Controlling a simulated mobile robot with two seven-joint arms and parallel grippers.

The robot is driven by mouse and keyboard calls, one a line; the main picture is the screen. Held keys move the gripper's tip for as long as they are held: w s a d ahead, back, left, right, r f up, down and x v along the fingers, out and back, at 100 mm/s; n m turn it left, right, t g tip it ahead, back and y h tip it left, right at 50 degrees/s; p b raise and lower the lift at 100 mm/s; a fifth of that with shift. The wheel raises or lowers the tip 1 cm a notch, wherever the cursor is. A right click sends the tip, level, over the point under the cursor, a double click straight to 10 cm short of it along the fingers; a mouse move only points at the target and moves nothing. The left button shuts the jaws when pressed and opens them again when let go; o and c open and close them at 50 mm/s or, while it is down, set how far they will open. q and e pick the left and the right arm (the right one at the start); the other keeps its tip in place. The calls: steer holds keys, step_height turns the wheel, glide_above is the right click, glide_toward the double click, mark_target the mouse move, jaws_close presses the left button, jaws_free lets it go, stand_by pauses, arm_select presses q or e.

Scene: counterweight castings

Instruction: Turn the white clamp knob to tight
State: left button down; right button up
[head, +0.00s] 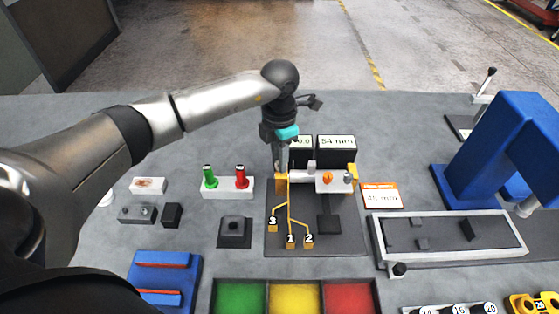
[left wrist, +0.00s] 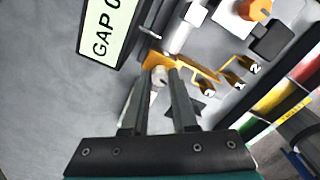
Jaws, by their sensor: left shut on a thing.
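The white clamp knob (left wrist: 158,76) is between the fingertips of my left gripper in the left wrist view, beside a yellow bracket (left wrist: 170,64). My left gripper (left wrist: 164,78) is shut on it. In the head view my left gripper (head: 281,168) points down at the left end of the measuring fixture, and its fingers hide the knob there. The fixture has a white body (head: 310,181) and an orange knob (head: 327,178) to the right. My right gripper is not in view.
Behind the fixture stand two displays, one reading 54 mm (head: 337,146). Yellow strips with tags 1, 2 and 3 (head: 291,239) run in front. A white block with green and red pegs (head: 226,187) stands left. A blue press (head: 500,150) and a grey tray (head: 455,215) are right.

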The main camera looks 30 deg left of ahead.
arm_select(q)
steer(key=m+b, duration=0.2)
steer(key=m, duration=0.1)
steer(key=shift+m, duration=0.4)
steer(key=m+b, duration=0.3)
steer(key=m, duration=0.1)
steer(key=shift+m, duration=0.3)
steer(key=m+b, duration=0.2)
steer(key=m, duration=0.1)
steer(key=shift+m+b, duration=0.8)
steer(key=shift+m, duration=1.2)
steer(key=c, duration=0.7)
jaws_free()
steer(key=shift+r, duration=0.1)
